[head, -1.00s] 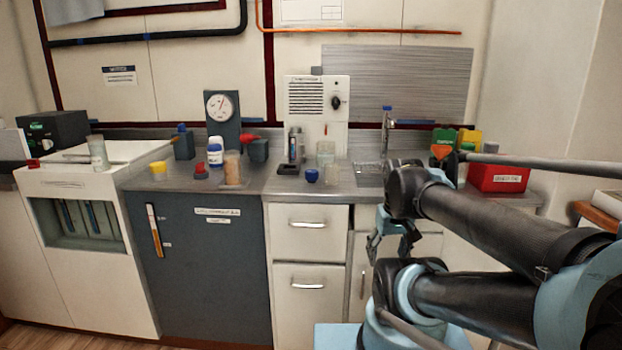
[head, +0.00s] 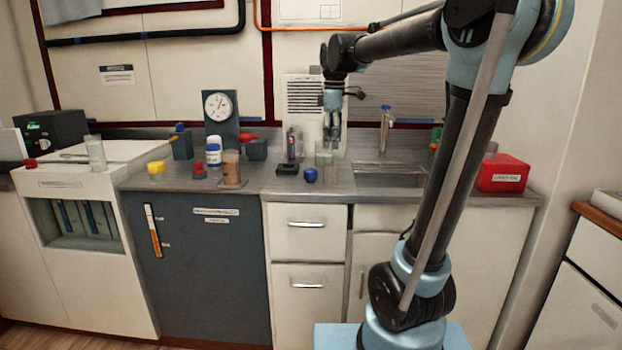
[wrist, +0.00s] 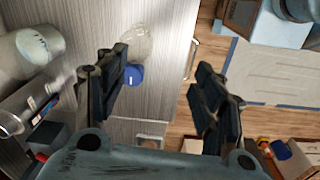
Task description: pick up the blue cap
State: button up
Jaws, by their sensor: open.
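The blue cap (head: 310,175) sits on the grey counter near its front edge, in front of a clear glass beaker (head: 325,157). In the wrist view the blue cap (wrist: 135,75) shows just inside the left finger, partly edged by it, with the beaker (wrist: 136,44) beside it. My gripper (head: 333,138) is open, empty and pointing down, above the counter and a little up and right of the cap in the head view. Its two spread fingers (wrist: 163,92) frame the counter edge and the floor in the wrist view. The gripper is apart from the cap.
A dark holder with an upright canister (head: 292,146) stands left of the cap. A sink (head: 390,178) with a tap lies to the right, and a red box (head: 503,174) farther right. A white bottle with blue bands (head: 214,152) and a brown cylinder (head: 231,168) stand left.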

aim_at(312, 170)
jog(key=w+a+r+n, duration=0.3)
jog(key=w+a+n, duration=0.1)
jog(key=w+a, duration=0.25)
jog(key=f, duration=1.7)
jog(key=shift+s+a, duration=0.1)
jog(key=shift+s, duration=0.2)
jog(key=c, duration=1)
